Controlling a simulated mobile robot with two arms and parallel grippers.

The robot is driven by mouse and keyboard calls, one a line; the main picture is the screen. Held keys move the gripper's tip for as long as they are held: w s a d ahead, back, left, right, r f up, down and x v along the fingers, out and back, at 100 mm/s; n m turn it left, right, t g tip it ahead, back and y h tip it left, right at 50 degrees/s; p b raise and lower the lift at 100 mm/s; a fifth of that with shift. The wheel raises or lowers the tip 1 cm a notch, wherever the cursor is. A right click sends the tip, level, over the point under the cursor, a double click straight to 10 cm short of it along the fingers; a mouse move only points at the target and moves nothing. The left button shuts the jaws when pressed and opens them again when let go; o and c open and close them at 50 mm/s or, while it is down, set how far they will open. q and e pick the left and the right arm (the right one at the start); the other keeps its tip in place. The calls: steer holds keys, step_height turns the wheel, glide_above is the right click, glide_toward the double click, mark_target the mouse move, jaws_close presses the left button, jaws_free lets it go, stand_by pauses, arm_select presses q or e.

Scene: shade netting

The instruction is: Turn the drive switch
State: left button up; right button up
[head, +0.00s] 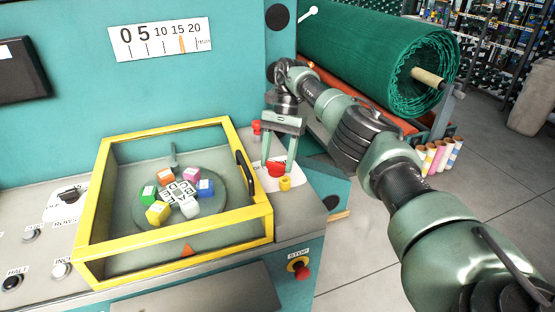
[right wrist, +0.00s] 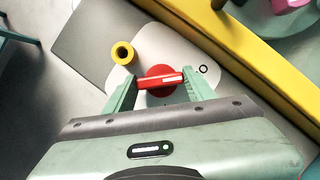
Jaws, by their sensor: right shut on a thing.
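The drive switch is a red knob with a bar handle (right wrist: 160,81) on a white plate. In the head view the red knob (head: 276,171) sits on the grey panel right of the yellow-framed case. My right gripper (head: 278,166) points down at it. In the right wrist view the fingers (right wrist: 154,88) are shut on the red bar, one at each end. A small "0" mark shows on the plate to the right of the knob. My left gripper is not in view.
A yellow cylinder (right wrist: 123,53) stands beside the switch. The yellow-framed clear case (head: 172,252) with coloured blocks inside is close on the left. A red stop button (head: 301,271) is on the front face. A green netting roll (head: 370,62) lies behind my right arm.

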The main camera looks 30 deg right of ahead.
steer(key=shift+w+r, duration=0.1)
steer(key=shift+r, duration=0.1)
steer(key=o, duration=1.4)
steer(key=shift+f, duration=0.1)
